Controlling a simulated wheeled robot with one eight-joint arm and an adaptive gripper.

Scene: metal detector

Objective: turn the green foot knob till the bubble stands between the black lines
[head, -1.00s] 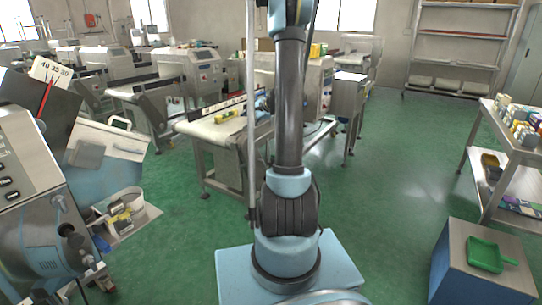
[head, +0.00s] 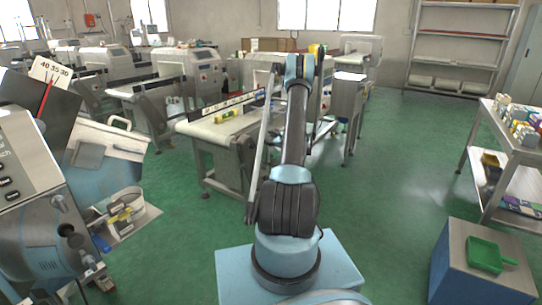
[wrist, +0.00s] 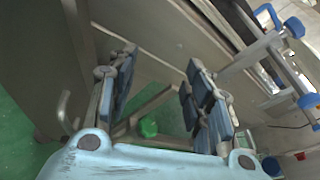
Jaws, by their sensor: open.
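In the wrist view, a small round green knob (wrist: 148,127) sits low by a metal frame, over the green floor. It shows between the two fingers of my open gripper (wrist: 162,76), apart from both of them. In the head view my gripper is hidden behind my arm, and I cannot make out the knob. A yellow-green level (head: 228,116) lies on the pale conveyor (head: 200,130). Its bubble and black lines are too small to read.
In the wrist view, a grey panel (wrist: 190,40) runs close above the fingers, and blue-ended metal bars (wrist: 265,45) stand at the right. Green floor (head: 395,180) is clear between.

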